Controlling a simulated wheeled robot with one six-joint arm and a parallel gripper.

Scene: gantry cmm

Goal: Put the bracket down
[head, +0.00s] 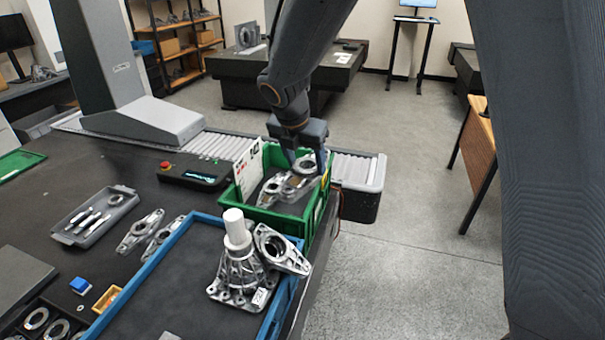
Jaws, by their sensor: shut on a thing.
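My gripper (307,161) points down over the green crate (310,229) and is shut on a silver metal bracket (300,183). The held bracket is low, inside or just above the crate's right part, and its far side is partly hidden by my fingers. At least one more silver bracket (271,190) lies in the crate beside it. The two overlap in view, and I cannot tell whether they touch. A white card (248,170) with red and dark marks stands at the crate's left back side.
In front of the crate, a blue-rimmed tray (152,265) holds a silver casting with a white cylinder (237,230), and another bracket (282,250) leans there. More brackets (140,231) and a grey tool tray (95,215) lie left. A control box (194,176) and roller conveyor (212,144) stand behind.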

